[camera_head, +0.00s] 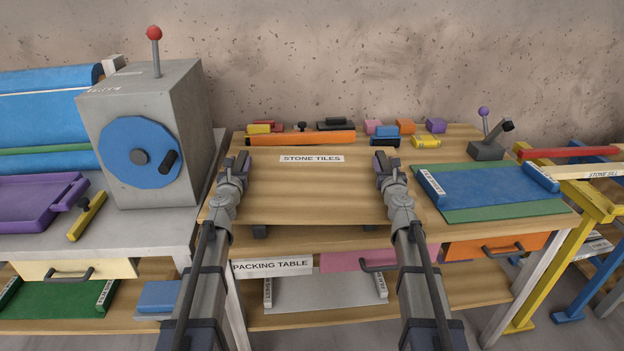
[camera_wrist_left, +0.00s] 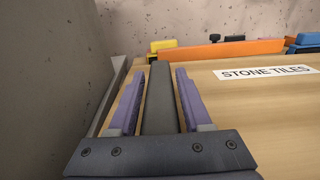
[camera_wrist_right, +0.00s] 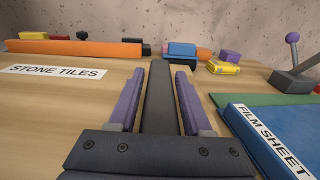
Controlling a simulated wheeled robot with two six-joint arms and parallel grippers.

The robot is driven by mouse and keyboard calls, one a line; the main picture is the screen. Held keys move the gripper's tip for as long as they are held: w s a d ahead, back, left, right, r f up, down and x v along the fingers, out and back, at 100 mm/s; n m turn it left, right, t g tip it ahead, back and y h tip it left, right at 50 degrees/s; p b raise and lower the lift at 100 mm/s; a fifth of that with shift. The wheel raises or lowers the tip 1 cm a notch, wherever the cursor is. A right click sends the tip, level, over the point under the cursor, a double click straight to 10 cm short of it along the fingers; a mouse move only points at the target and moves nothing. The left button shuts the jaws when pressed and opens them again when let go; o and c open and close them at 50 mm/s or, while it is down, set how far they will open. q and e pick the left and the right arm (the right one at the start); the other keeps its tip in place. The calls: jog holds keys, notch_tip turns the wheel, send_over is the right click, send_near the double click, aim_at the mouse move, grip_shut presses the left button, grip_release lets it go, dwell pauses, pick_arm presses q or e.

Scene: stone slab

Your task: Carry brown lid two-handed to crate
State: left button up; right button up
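The brown lid (camera_head: 310,205) looks like a flat wooden board in the middle of the packing table. Its colour nearly matches the tabletop, so its outline is hard to separate. My left gripper (camera_head: 237,165) is at its left side and my right gripper (camera_head: 388,170) at its right side. In the left wrist view, a dark grey bar (camera_wrist_left: 160,98) sits between the purple fingers. The right wrist view shows a like dark bar (camera_wrist_right: 160,98) between the fingers. The bars look like the lid's handles. I cannot make out a crate for certain.
A STONE TILES label (camera_head: 312,158) lies behind the lid's middle. An orange bar (camera_head: 300,138) and several small coloured blocks line the back. A blue film sheet (camera_head: 490,184) lies at right. A grey machine (camera_head: 170,100) with a blue disc stands close to my left gripper.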

pick_arm(q)
grip_shut()
pick_arm(e)
grip_shut()
dwell(0.8)
